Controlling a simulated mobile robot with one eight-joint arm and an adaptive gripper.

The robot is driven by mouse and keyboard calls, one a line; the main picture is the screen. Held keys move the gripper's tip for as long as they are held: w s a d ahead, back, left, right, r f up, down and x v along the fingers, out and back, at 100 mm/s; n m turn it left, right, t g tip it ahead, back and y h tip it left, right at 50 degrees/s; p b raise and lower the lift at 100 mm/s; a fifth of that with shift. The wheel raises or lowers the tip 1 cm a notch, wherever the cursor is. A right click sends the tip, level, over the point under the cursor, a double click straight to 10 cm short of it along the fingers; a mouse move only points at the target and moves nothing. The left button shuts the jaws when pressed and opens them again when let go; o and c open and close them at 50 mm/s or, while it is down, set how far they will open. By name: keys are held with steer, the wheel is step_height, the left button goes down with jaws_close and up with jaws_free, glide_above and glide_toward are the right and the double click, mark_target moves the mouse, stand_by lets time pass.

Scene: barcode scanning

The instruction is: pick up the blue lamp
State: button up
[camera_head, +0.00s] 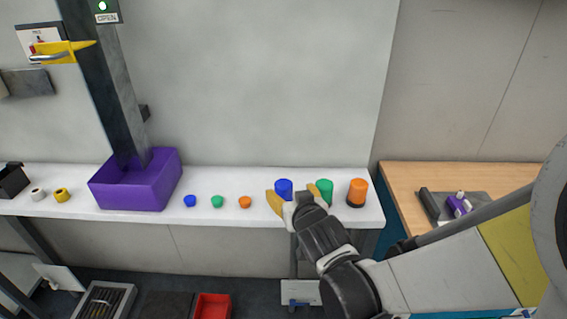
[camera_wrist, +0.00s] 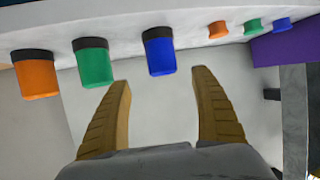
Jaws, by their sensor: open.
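The blue lamp (camera_head: 284,185) is a short blue cylinder standing on the white shelf (camera_head: 225,177), left of the green lamp (camera_head: 325,189). In the wrist view the blue lamp (camera_wrist: 160,55) has a dark base and appears upside down. My gripper (camera_head: 292,194) is open in front of the blue lamp, and in the head view it hides the lamp's lower part. In the wrist view my gripper's fingertips (camera_wrist: 160,77) are spread to either side of the lamp's line, with the lamp just beyond them. Nothing is between the fingers.
The green lamp stands close beside the blue lamp, with an orange lamp (camera_head: 357,192) further right. Small blue (camera_head: 190,201), green (camera_head: 217,202) and orange (camera_head: 245,202) pieces lie left. A purple bin (camera_head: 130,193) stands beyond them. The shelf's front edge is near my gripper.

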mark_target(286, 193)
steer(key=shift+x, duration=1.05)
steer(key=w+f+b, duration=0.1)
steer(key=w, duration=0.1)
steer(key=w+a+f+b, duration=0.1)
steer(key=w+f+b, duration=0.1)
steer(key=shift+a, duration=0.15)
steer(key=shift+w, duration=0.2)
steer(key=shift+s, duration=0.1)
steer(key=c, duration=1.3)
